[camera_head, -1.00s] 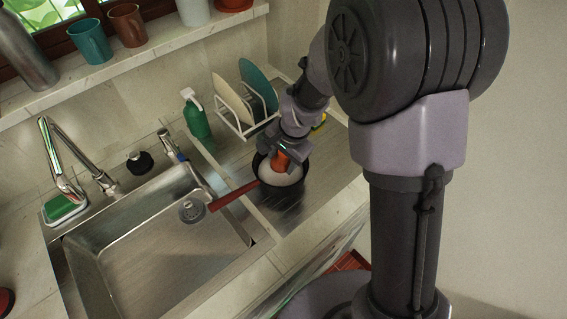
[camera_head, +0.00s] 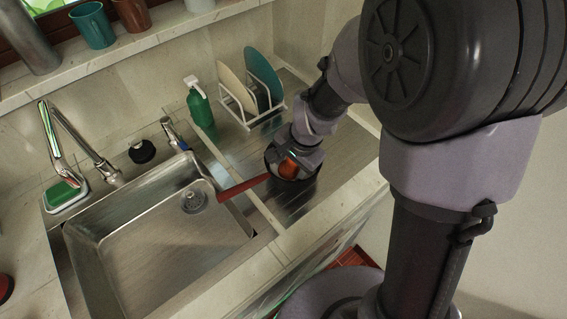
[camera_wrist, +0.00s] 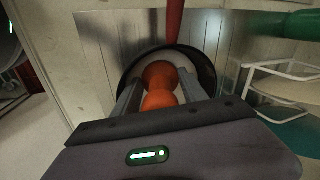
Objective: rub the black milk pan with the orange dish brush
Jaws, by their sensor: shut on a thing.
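The black milk pan (camera_head: 317,180) stands on the ribbed metal drainboard, right of the sink. Its red handle (camera_head: 243,187) points left toward the sink edge. My gripper (camera_head: 294,156) is low over the pan, pointing down and shut on the orange dish brush (camera_head: 287,168). In the wrist view, the brush (camera_wrist: 159,84) sits between the two fingers of my gripper (camera_wrist: 160,92), inside the outline of the pan (camera_wrist: 207,68). The pan's pale inside shows around it. The brush's lower end is hidden, so I cannot tell whether it touches the pan's bottom.
A white dish rack (camera_head: 240,112) with plates stands behind the pan. A green soap bottle (camera_head: 200,108) is left of the rack. The sink (camera_head: 150,225) is empty, with a faucet (camera_head: 105,170) behind it. A green sponge (camera_head: 65,192) lies at far left.

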